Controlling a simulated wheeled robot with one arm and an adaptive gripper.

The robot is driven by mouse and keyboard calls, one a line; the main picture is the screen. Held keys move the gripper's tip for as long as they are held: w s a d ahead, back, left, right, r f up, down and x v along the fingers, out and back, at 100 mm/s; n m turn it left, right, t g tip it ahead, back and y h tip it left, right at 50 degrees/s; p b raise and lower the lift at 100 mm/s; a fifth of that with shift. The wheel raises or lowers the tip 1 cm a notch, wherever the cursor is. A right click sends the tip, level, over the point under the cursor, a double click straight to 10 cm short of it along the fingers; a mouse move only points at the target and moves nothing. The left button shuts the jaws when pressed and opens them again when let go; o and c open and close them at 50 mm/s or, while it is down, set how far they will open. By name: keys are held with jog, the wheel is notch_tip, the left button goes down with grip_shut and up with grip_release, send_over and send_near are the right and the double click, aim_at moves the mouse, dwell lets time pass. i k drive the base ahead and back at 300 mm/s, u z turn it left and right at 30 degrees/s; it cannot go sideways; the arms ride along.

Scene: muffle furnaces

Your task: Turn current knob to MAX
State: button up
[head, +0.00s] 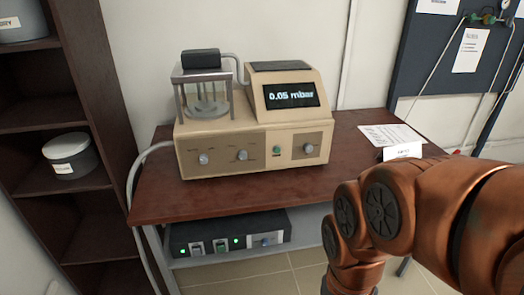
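A beige benchtop device (222,140) with a display reading "0.05 mbar" stands on a brown table. Its front panel has two silver knobs on the left, one at far left (203,158) and one nearer the middle (242,155). My copper-coloured arm enters at the lower right, in front of the table. My gripper is out of the frame.
A black unit (228,236) with lit green lights and a small knob (265,241) sits on the shelf under the table (160,205). Papers lie at the table's right. A dark shelf with a grey tub (66,163) stands left. The table front is bare.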

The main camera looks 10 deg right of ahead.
aim_at(308, 147)
jog(key=u, duration=0.95)
jog(key=i, duration=0.4)
jog(key=u, duration=0.15)
